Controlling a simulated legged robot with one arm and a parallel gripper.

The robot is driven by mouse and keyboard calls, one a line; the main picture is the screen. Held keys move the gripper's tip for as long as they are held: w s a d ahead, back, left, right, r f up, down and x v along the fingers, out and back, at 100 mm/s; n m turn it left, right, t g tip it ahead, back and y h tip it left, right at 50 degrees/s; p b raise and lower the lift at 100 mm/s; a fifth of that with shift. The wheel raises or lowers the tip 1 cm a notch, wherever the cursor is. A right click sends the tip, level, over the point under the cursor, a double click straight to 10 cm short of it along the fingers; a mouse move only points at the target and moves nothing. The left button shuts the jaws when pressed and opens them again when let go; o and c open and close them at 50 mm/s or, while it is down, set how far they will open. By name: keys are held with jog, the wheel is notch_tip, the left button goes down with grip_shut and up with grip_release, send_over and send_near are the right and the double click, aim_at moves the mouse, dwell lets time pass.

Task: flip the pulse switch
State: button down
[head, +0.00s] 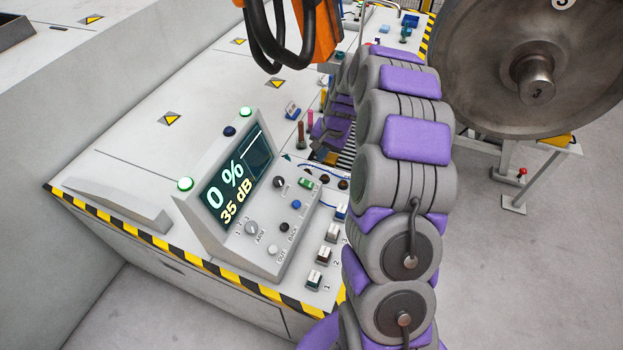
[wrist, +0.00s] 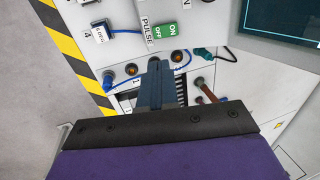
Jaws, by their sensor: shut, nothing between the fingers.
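The pulse switch (wrist: 167,31) is a small green rocker marked ON and OFF, beside a white PULSE label (wrist: 147,31), near the top of the wrist view. In the head view a small green switch (head: 306,183) shows on the right edge of the control console. Which way the rocker is tilted I cannot tell. My gripper (wrist: 156,66) is shut and empty. Its fingertips point toward the panel, just below the switch in the wrist picture, and appear apart from it. In the head view my arm hides much of the gripper.
The console screen (head: 236,184) reads 0 % and 35 dB. Knobs, including one marked ARM (head: 251,228), and several numbered connectors (head: 324,255) surround the switch. A blue cable (wrist: 122,78) lies near my fingers. A large metal wheel (head: 530,65) stands at right.

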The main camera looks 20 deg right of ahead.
aim_at(306, 183)
jog(key=b+x, duration=0.2)
jog(key=x, duration=1.2)
jog(key=shift+b, duration=0.3)
jog(key=shift+f, duration=0.15)
jog(key=shift+s+f+t+y+b, duration=0.2)
jog(key=shift+f+t+y+b, duration=0.15)
jog(key=shift+b, duration=0.3)
jog(key=shift+s+d, duration=0.1)
jog(key=shift+s, duration=0.05)
jog(key=shift+r, duration=0.15)
jog(key=shift+w+a+r+p, duration=0.3)
jog(key=shift+w+a, duration=0.2)
jog(key=shift+a, duration=0.1)
